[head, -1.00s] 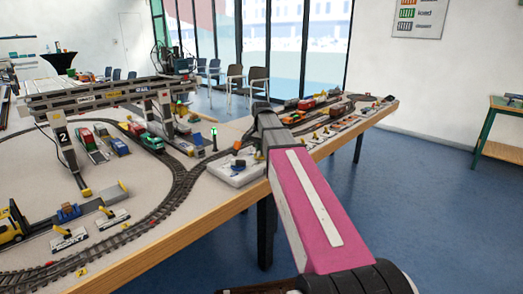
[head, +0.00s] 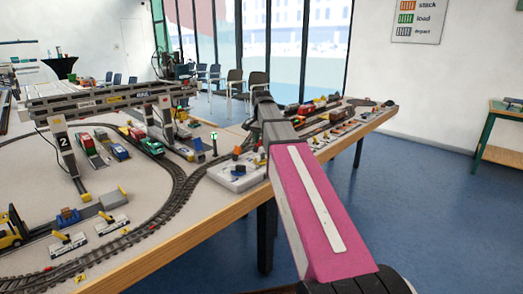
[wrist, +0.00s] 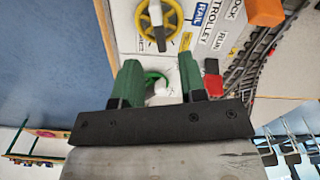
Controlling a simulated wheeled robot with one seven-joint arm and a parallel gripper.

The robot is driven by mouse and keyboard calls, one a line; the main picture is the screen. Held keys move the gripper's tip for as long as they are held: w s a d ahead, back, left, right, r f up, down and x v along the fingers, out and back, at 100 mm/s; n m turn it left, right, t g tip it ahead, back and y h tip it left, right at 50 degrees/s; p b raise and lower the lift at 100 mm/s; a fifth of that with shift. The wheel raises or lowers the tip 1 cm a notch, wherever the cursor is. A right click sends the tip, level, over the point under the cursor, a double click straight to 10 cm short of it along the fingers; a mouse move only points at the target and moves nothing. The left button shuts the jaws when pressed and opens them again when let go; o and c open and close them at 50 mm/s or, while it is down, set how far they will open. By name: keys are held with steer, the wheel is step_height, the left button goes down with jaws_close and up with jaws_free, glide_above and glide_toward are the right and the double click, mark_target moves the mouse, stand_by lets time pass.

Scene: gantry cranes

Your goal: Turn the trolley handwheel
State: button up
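In the wrist view a yellow handwheel (wrist: 160,18) with a grey handle across it lies just beyond my fingertips, partly cut by the top edge. A white label reading "TROLLEY" is to its right; I cannot tell for sure that it names this wheel. My gripper (wrist: 159,64) is open, its two green fingers apart and not touching the yellow wheel. A green ring-shaped part (wrist: 155,78) shows in the gap between the fingers. In the head view the white control board (head: 238,178) is at the table edge, partly behind my arm, and the fingers cannot be made out.
The model gantry crane (head: 110,97) stands at the left over the track and trucks. A yellow forklift (head: 12,228) is at the lower left.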

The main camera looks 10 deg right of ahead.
steer(key=shift+r, duration=2.1)
